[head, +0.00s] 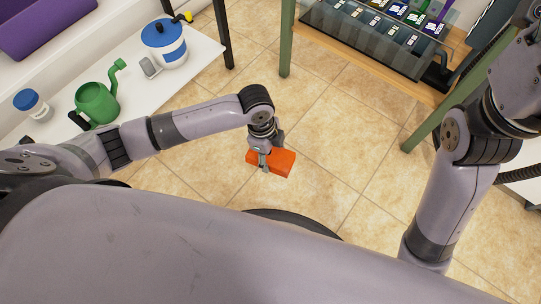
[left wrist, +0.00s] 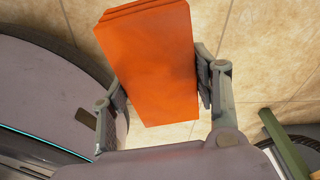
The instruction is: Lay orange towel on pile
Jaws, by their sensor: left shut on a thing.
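The orange towel (head: 281,163) is a folded, block-like stack, held above the tiled floor in front of my body. It fills the middle of the left wrist view (left wrist: 150,60), where its folded layers show at the top edge. My left gripper (head: 266,160) is shut on it, with one finger on each side; the fingers also show in the left wrist view (left wrist: 160,95). The pile does not show in either view. My right arm comes in at the right of the head view, but its gripper is out of the picture.
A white table at the left carries a green watering can (head: 97,102), a blue-and-white container (head: 165,42) and a small blue-lidded jar (head: 32,103). A green-legged wooden table (head: 405,84) at the upper right holds a clear bin (head: 380,38) of bottles. The tiled floor (head: 335,130) between is clear.

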